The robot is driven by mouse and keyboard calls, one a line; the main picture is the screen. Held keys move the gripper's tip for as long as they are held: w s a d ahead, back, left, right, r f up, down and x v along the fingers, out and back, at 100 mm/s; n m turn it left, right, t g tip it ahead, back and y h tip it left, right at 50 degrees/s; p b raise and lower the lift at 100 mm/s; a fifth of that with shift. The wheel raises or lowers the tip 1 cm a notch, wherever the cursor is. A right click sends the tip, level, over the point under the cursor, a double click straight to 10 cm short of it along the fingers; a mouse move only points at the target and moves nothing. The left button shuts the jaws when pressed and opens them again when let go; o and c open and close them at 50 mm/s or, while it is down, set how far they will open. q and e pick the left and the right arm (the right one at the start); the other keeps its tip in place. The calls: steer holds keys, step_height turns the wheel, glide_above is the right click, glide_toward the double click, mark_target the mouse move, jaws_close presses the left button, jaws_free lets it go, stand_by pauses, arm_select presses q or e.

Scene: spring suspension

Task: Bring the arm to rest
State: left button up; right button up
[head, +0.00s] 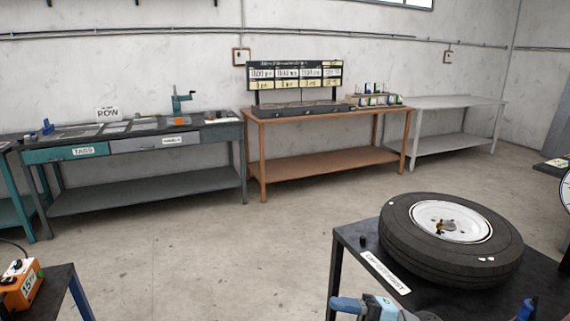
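Neither of my grippers can be made out in the head view, and no arm of mine shows clearly. A blue and grey object (375,308) is cut off by the bottom edge, at the front of the dark table with the tire; I cannot tell what it is. A tire on a white rim (450,222) lies flat on that dark table (349,245).
A teal and grey workbench (150,188), a brown bench (325,170) with a display board (295,76), and a grey table (450,102) line the wall. An orange box (22,288) sits at lower left. The middle floor (210,260) is clear.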

steer(key=s+d+f+m+t+h, duration=0.25)
steer(key=f+m+t+h, duration=0.45)
steer(key=m, duration=0.4)
steer(key=s+d+f+m+t+h, duration=0.1)
steer(key=d+f+m+t+h, duration=0.3)
steer(key=f+m+t+h, duration=0.55)
steer(key=s+d+f+m+g, duration=0.3)
steer(key=s+f+m+g, duration=0.5)
steer(key=s+f, duration=0.55)
arm_select(q)
step_height(320, 180, up, 13)
steer(key=a+p, duration=0.1)
steer(key=p, duration=1.4)
steer(key=shift+s+m+t, duration=0.3)
steer(key=shift+s, duration=0.1)
arm_select(e)
step_height(320, 180, up, 14)
steer(key=n, duration=0.1)
steer(key=shift+s+d+t, duration=0.2)
steer(key=shift+d+t, duration=0.15)
steer(key=shift+d, duration=0.05)
arm_select(q)
steer(key=shift+f, duration=0.15)
arm_select(e)
steer(key=shift+f+h, duration=0.1)
steer(key=shift+h, duration=0.15)
